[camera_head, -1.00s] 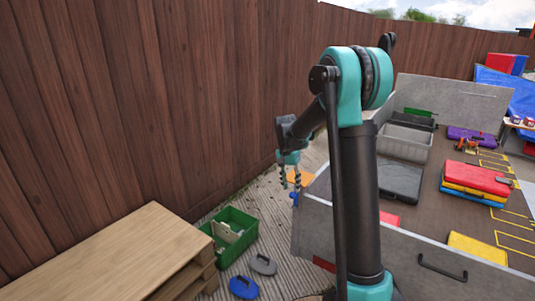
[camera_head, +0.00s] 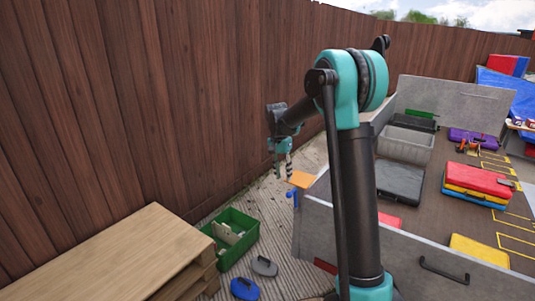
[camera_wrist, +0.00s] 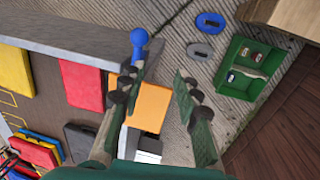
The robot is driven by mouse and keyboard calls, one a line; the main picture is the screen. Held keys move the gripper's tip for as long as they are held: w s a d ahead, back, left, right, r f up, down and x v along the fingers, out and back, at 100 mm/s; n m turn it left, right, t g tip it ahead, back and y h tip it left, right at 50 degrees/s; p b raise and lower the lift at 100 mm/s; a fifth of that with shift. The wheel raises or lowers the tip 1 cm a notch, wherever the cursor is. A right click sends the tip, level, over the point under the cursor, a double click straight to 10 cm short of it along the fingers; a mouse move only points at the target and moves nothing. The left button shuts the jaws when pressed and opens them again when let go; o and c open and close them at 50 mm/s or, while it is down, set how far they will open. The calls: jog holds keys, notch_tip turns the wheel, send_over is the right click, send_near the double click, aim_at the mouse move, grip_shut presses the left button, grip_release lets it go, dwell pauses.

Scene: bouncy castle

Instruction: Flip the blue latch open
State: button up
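The blue latch (camera_head: 291,194) is a small knobbed handle at the left outer edge of the grey cart wall. In the wrist view the latch (camera_wrist: 138,42) shows a round knob on a short stem, beside the wall's end. My gripper (camera_head: 284,176) hangs just above the latch in the head view. In the wrist view my gripper (camera_wrist: 156,75) has its two fingers apart with nothing between them. The left fingertip lies close to the latch's stem in the picture; I cannot tell whether they touch.
The grey-walled cart (camera_head: 320,222) holds cases and bins. An orange panel (camera_head: 301,179) is beside the latch. A green crate (camera_head: 221,266) and a blue oval object (camera_head: 244,288) lie on the planks at left. A wooden fence (camera_head: 200,100) stands behind my gripper.

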jog(key=w+a+r, duration=0.4)
jog(key=a+r, duration=0.2)
jog(key=r, duration=0.1)
jog(key=shift+w, duration=0.2)
dwell(0.9)
jog(key=shift+a+r, duration=0.1)
notch_tip(320, 180, up, 12)
jog(key=w+a, duration=0.1)
jog(key=shift+a, duration=0.2)
dwell(0.4)
